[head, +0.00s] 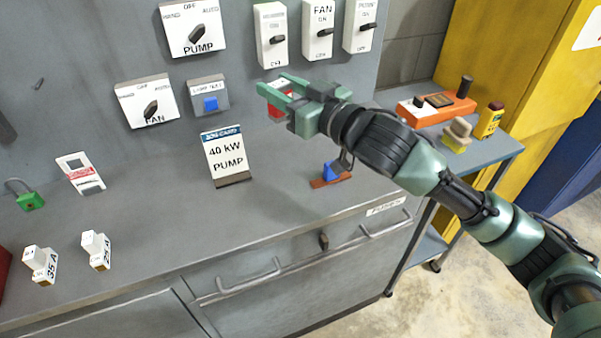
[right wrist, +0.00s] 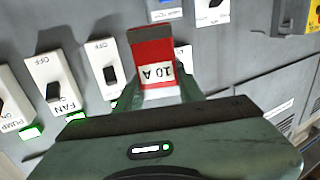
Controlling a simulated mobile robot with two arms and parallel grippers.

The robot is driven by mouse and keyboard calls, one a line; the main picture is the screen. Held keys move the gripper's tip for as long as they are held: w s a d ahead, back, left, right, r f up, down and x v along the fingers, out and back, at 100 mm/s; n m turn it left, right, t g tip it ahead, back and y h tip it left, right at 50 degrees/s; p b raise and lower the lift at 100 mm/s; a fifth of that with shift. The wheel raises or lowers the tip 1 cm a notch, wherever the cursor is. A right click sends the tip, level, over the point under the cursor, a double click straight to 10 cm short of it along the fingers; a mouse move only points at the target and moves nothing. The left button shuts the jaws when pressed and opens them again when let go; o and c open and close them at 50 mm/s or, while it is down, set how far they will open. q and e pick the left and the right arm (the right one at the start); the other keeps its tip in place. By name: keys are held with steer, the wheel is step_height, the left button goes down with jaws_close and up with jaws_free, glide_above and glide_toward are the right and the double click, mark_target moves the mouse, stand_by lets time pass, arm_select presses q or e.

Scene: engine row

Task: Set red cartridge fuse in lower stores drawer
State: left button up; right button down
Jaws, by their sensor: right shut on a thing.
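The red cartridge fuse (right wrist: 152,52), a red block with a white "10 A" label, is between the fingers of my right gripper (right wrist: 160,92) in the right wrist view. In the head view, my right gripper (head: 284,92) is in front of the switch panel, above the bench top. Part of the red fuse (head: 279,112) shows just below its fingers there. The grey bench front (head: 300,290) has handles and a small latch and looks closed. I cannot tell which part of it is the lower stores drawer. My left gripper is out of view.
A "40 kW PUMP" card (head: 226,156), a blue piece on a brown base (head: 331,175), white fuses (head: 96,250) and a green padlock (head: 29,200) are on the bench. A side trolley (head: 492,152) holds an orange block (head: 432,108). Bare floor lies at the lower right.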

steer(key=shift+w+a+r, duration=0.1)
steer(key=shift+a+r, duration=0.05)
steer(key=shift+r, duration=0.3)
step_height(320, 180, down, 20)
steer(key=shift+r+b, duration=0.25)
steer(key=shift+b, duration=0.1)
steer(key=shift+f, duration=0.1)
steer(key=c, duration=0.9)
jaws_free()
